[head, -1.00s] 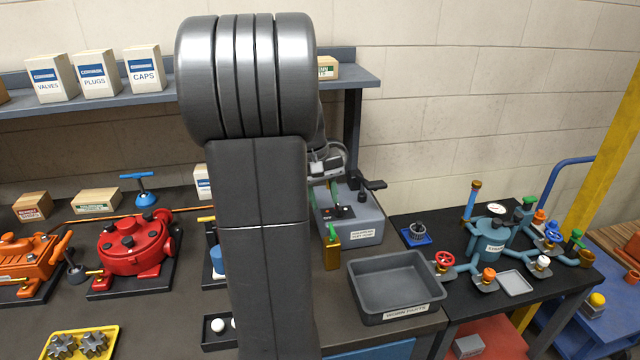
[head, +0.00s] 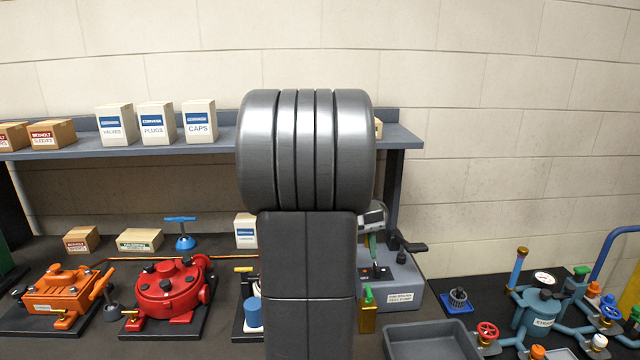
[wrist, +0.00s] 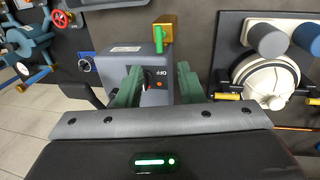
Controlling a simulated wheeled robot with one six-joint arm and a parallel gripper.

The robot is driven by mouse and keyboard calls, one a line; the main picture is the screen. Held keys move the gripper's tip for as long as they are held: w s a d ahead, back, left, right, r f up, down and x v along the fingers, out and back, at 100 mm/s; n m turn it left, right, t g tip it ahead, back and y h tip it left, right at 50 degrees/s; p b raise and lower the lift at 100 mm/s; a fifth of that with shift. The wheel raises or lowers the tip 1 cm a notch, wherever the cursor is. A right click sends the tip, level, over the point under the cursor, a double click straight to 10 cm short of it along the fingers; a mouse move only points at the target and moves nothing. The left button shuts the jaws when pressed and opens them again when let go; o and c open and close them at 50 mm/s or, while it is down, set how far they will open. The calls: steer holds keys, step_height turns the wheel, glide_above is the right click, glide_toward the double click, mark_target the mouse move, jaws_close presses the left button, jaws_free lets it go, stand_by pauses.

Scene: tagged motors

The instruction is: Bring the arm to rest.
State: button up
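My arm (head: 306,250) stands upright in the middle of the head view and hides most of my gripper. A green finger (head: 373,243) shows just right of the arm, in front of the grey test pump (head: 400,283). In the wrist view my gripper (wrist: 158,72) has its two green fingers apart, with nothing held between them. The grey test pump (wrist: 122,60) with its OFF switch lies beyond and between the fingers. Whether the fingers touch it is not clear.
An orange motor (head: 62,290) and a red motor (head: 168,292) stand on the bench at left. A grey bin (head: 430,342) and blue-green pipework (head: 538,310) are at right. A shelf (head: 60,150) with several boxes runs behind. The wall above is clear.

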mark_target(368, 289)
steer(key=f, duration=0.3)
steer(key=d+f, duration=0.1)
steer(key=f, duration=0.3)
steer(key=d+f+p, duration=0.1)
steer(key=f, duration=0.2)
steer(key=shift+w+d+f, duration=0.1)
steer(key=shift+f, duration=0.3)
steer(key=shift+m, duration=0.3)
steer(key=shift+r, duration=0.1)
